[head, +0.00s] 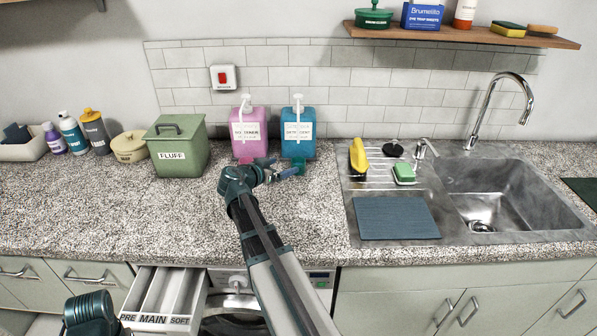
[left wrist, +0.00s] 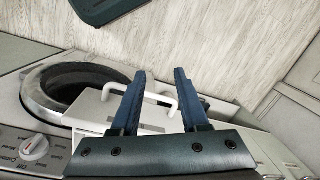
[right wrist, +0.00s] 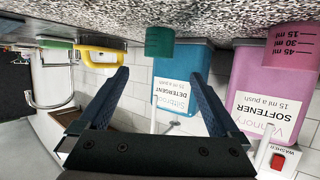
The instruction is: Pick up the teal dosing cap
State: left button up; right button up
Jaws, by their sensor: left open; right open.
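The teal dosing cap (right wrist: 159,41) is a small cup on the counter in front of the blue detergent bottle (head: 298,133). In the head view the cap (head: 298,164) is partly behind my right fingers. My right gripper (head: 288,173) is open and empty, low over the counter. In the right wrist view, which is upside down, the cap lies just beyond the gap between my right fingertips (right wrist: 158,74), apparently apart from them. My left gripper (left wrist: 160,75) is open, its fingers on either side of the white drawer handle (left wrist: 153,97); contact is unclear.
A pink cap (right wrist: 290,45) stands in front of the pink softener bottle (head: 249,134), left of the teal cap. The FLUFF bin (head: 178,150) is further left. The sink (head: 490,195) is right. The PRE/MAIN/SOFT drawer (head: 160,295) is pulled out below. The front counter is clear.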

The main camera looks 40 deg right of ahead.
aim_at(302, 161)
jog(key=shift+b+x, duration=0.4)
jog(key=shift+x, duration=1.4)
jog(key=b+x, duration=0.1)
jog(key=x, duration=0.1)
jog(key=b+x, duration=0.1)
jog(key=x, duration=0.2)
jog(key=shift+f, duration=0.3)
jog(key=shift+s+r, duration=0.1)
jog(key=c, duration=1.4)
